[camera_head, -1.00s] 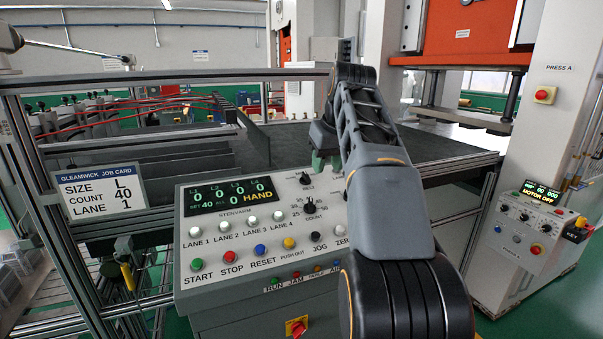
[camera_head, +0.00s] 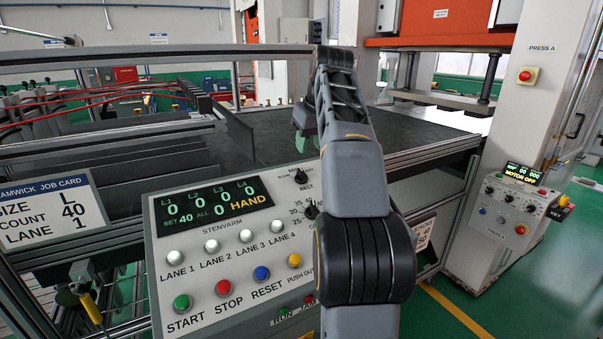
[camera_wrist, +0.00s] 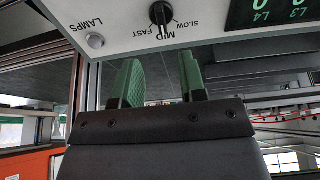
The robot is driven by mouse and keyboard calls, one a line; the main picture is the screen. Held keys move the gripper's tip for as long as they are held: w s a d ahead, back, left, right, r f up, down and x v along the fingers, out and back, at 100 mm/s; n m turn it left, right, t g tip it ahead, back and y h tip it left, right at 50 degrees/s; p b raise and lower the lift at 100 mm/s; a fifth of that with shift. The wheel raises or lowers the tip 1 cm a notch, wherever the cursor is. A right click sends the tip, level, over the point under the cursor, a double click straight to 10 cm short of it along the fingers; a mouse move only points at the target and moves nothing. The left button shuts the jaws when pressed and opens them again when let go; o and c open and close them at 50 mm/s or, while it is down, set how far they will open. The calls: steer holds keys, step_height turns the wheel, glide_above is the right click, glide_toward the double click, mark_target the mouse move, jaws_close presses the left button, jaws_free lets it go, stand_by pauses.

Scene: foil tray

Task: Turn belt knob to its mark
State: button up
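The belt knob (camera_head: 300,176) is a small black knob at the top right of the grey control panel (camera_head: 200,318), above the word BELT. It also shows at the top of the wrist view (camera_wrist: 160,14), with SLOW, MID and FAST around it. Its white pointer looks turned roughly toward MID; the exact setting is hard to tell. My gripper (camera_head: 305,143) is beyond the panel's top edge, close behind the knob in the head view. In the wrist view its two green-padded fingers (camera_wrist: 159,82) stand apart with nothing between them. They are clear of the knob.
The count knob (camera_head: 311,209) is just below, partly hidden by my arm. Lane buttons and coloured buttons fill the panel's front. A LAMPS button (camera_wrist: 95,40) sits beside the belt knob. A job card (camera_head: 50,212) reads size L, count 40, lane 1. A dark belt bed (camera_head: 270,140) lies behind.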

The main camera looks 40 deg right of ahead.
mark_target(302, 171)
steer(key=b+x, duration=0.1)
steer(key=x, duration=0.8)
steer(key=shift+w+a+f, duration=0.15)
steer(key=shift+f, duration=0.1)
jaws_close()
